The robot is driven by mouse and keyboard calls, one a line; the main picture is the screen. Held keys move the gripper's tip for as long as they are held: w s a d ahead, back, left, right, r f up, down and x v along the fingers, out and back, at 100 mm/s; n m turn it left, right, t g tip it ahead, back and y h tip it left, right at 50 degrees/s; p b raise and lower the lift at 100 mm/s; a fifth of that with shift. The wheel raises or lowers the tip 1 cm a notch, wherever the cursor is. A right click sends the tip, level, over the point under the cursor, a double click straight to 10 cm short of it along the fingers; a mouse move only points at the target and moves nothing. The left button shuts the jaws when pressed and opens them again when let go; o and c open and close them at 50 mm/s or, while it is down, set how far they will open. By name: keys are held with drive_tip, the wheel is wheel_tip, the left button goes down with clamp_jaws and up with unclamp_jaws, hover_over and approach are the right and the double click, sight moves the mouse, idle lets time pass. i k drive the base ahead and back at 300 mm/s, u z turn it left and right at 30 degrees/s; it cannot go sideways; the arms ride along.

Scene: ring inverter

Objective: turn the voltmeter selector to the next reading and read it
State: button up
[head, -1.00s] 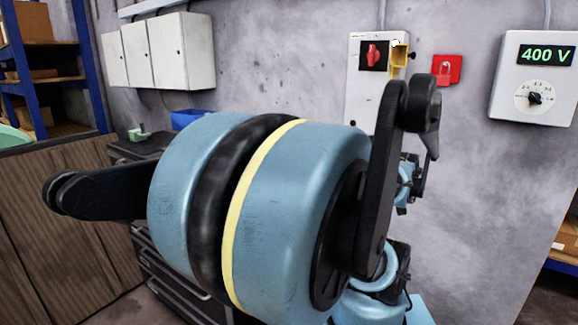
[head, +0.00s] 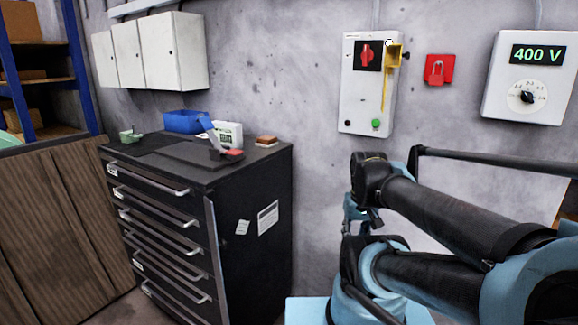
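The voltmeter (head: 500,95) is a white box on the wall at the upper right. Its black display (head: 538,54) reads "400 V" in green digits. Below it is the selector (head: 527,97), a small black knob on a round white dial; its marks are too small to read and I cannot tell exactly where it points. My blue and black arm (head: 455,215) runs across the lower right, below the voltmeter and apart from it. My gripper is not recognisable in the view.
A white switch box (head: 360,100) with a red rotary switch (head: 366,55) and yellow bracket hangs left of the voltmeter. A red padlock plate (head: 440,68) is between them. A black drawer cabinet (head: 255,215) with small items on top stands at left centre. White cupboards (head: 150,50) hang above.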

sight(526, 96)
drive_tip(key=z, duration=1.45)
